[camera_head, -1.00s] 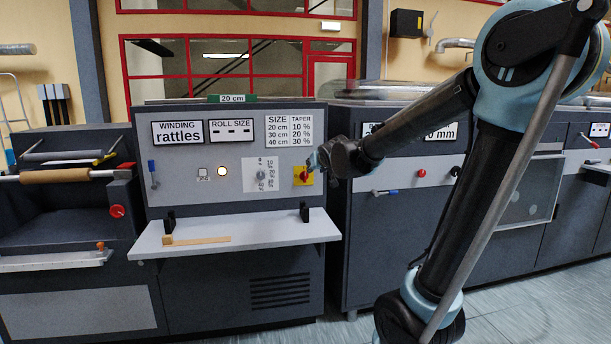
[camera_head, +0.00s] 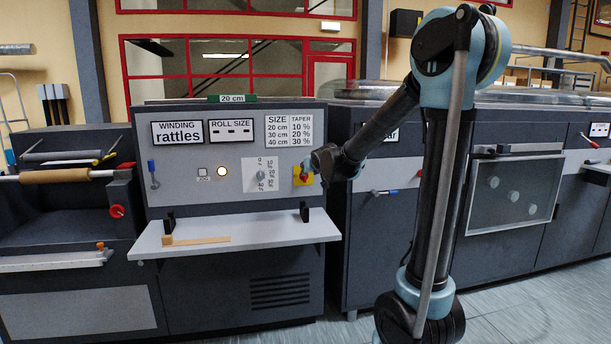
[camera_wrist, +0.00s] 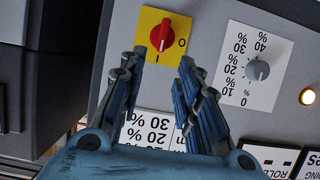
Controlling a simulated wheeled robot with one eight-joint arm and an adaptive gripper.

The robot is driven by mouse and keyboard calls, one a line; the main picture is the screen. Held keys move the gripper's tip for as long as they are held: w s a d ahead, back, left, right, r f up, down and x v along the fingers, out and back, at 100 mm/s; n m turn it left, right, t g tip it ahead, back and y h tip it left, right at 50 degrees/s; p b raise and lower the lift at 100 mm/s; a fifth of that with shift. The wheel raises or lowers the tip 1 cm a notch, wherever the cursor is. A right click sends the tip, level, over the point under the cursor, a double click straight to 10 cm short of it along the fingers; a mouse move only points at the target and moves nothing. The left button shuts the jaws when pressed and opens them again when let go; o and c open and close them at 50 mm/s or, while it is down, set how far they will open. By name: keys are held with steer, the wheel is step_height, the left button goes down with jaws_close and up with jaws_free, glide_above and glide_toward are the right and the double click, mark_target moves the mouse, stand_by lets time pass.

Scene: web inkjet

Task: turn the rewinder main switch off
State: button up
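The main switch is a red rotary knob (camera_wrist: 161,34) on a yellow plate (camera_wrist: 176,18), marked O and I. The wrist view shows it upside down, with the I below the knob and the O to its right. In the head view the red knob (camera_head: 303,177) is at the right end of the rewinder's control panel (camera_head: 230,180), partly hidden by my gripper. My gripper (camera_wrist: 160,62) is open and empty, its two fingers spread just short of the plate. The knob lies beyond the gap between the fingertips, apparently untouched. In the head view my gripper (camera_head: 313,164) is right by the switch.
A grey taper dial (camera_wrist: 257,70) and a lit round lamp (camera_wrist: 307,97) sit beside the switch. A white shelf (camera_head: 270,233) with black brackets juts out below the panel, bearing a wooden strip (camera_head: 200,240). Another machine (camera_head: 400,230) stands to the right, behind my arm.

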steer(key=x, duration=0.8)
steer(key=shift+w, duration=0.1)
steer(key=shift+c, duration=0.2)
steer(key=shift+a, duration=0.15)
jaws_close()
